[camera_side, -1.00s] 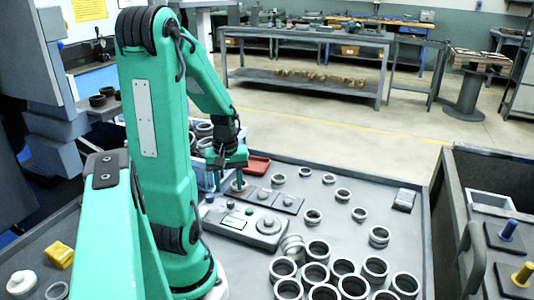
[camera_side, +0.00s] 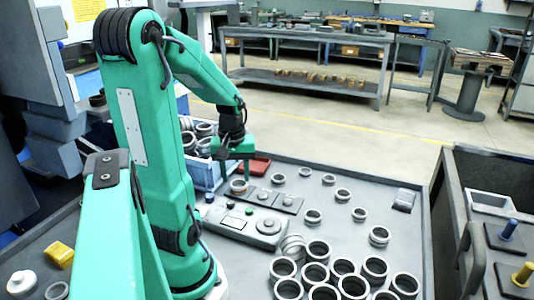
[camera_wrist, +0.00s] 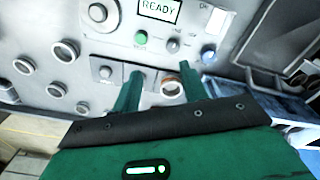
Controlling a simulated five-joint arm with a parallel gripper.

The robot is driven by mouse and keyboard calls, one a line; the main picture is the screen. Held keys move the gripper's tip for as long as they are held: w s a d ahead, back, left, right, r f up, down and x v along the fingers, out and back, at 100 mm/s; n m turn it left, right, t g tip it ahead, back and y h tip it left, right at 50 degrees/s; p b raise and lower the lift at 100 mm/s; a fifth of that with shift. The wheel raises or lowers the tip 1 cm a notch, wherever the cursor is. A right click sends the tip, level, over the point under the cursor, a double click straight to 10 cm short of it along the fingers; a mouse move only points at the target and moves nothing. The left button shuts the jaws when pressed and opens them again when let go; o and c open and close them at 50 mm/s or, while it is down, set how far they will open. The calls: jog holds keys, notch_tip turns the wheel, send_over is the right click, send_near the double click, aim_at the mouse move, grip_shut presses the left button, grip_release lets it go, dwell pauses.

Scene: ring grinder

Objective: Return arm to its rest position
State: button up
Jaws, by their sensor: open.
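My gripper (camera_side: 235,150) hangs above the back of the tabletop in the side view. In the wrist view my gripper (camera_wrist: 160,74) has its two green fingers apart and nothing held between them. A ring with a brownish rim (camera_side: 239,187) sits on a small station at the control panel, below my gripper and apart from it. It also shows in the wrist view (camera_wrist: 172,86), seen between the fingers near the right one. The control panel (camera_side: 236,226) carries a green button, a large knob and, in the wrist view, a screen (camera_wrist: 158,11) reading READY.
Several metal rings (camera_side: 318,250) stand on the grey tabletop at front right, with more spread behind them. A blue crate of rings (camera_side: 205,176) stands just left of my gripper. A dark bin (camera_side: 447,200) is at the right.

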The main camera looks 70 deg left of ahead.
jog(key=w+d+r+m+t, duration=0.2)
jog(key=d+r+m, duration=0.3)
jog(key=d, duration=0.5)
jog(key=w+d+r+m+t, duration=0.2)
jog(key=d+r+m, duration=0.4)
jog(key=d+m, duration=0.3)
jog(key=shift+w+d+r+t, duration=0.15)
jog(key=shift+d+t, duration=0.45)
jog(key=shift+d, duration=0.5)
